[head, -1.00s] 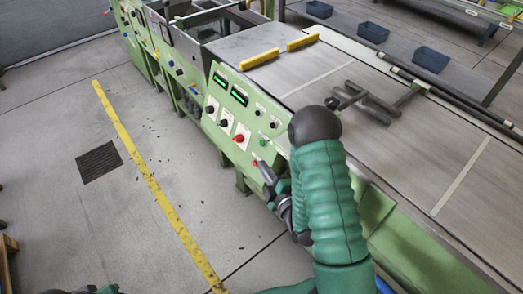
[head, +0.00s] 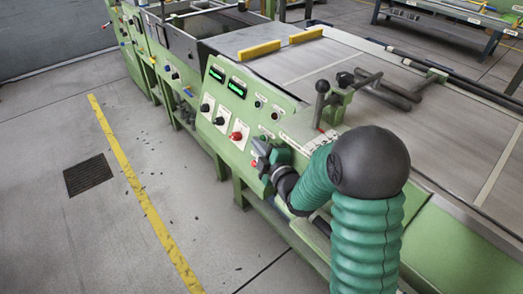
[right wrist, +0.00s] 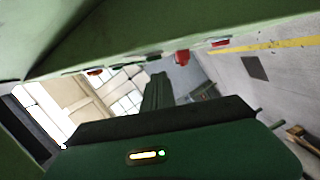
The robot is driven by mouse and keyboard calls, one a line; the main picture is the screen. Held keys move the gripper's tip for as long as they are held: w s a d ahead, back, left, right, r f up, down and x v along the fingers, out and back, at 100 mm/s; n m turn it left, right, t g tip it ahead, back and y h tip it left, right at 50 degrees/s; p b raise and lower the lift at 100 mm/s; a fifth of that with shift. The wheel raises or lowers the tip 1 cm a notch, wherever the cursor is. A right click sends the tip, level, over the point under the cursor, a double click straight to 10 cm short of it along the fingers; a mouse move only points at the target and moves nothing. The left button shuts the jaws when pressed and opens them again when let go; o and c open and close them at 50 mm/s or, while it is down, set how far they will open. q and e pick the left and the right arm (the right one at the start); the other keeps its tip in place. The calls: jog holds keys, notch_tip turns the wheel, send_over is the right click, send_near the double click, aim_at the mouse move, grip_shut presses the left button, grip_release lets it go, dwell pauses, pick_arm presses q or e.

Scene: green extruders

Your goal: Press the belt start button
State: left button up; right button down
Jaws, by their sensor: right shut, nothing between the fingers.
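The green control panel (head: 228,105) stands left of the belt, its face tilted toward me. A red button (head: 237,136) sits low on it, with a small green button (head: 263,137) to its right. I cannot read the labels, so I cannot tell which one is belt start. My right gripper (head: 261,159) is shut and empty at the panel's lower right edge, just below the green button. Touching cannot be told. In the right wrist view the dark fingers (right wrist: 156,92) point away below the panel face, where a red button (right wrist: 182,57) sticks out. My left gripper is not in view.
A lever with a black knob (head: 322,87) stands on the machine right of the panel. The grey belt (head: 310,62) runs behind, with yellow blocks (head: 258,49) at its far end. Dark knobs (head: 219,121) sit left of the red button. The floor at left is open.

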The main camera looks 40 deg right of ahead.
jog(key=shift+d+f, duration=0.25)
jog(key=shift+d, duration=0.45)
